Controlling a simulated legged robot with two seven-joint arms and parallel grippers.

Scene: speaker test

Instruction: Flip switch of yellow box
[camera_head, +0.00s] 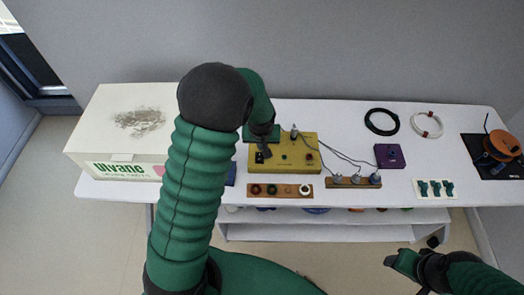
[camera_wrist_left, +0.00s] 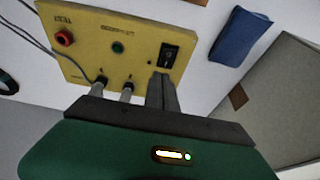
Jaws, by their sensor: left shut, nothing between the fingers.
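The yellow box (camera_head: 296,168) lies on the white table near the middle. It also shows in the left wrist view (camera_wrist_left: 138,62), with a black rocker switch (camera_wrist_left: 170,54), a green button (camera_wrist_left: 118,47) and a red knob (camera_wrist_left: 64,38). My left gripper (camera_head: 264,152) is over the left part of the box, in front of the switch. Its fingers are shut and empty; in the left wrist view their tips (camera_wrist_left: 163,76) are just below the switch. I cannot tell whether they touch it. My right gripper (camera_head: 403,264) is off the table's front edge at the lower right; its jaw state is unclear.
A large white carton (camera_head: 105,125) stands at the left. Cables run from the box to a wooden strip with plugs (camera_head: 354,182). A purple box (camera_head: 389,156), cable coils (camera_head: 381,122) and an orange reel (camera_head: 501,146) are to the right. A knob strip (camera_head: 277,198) lies in front.

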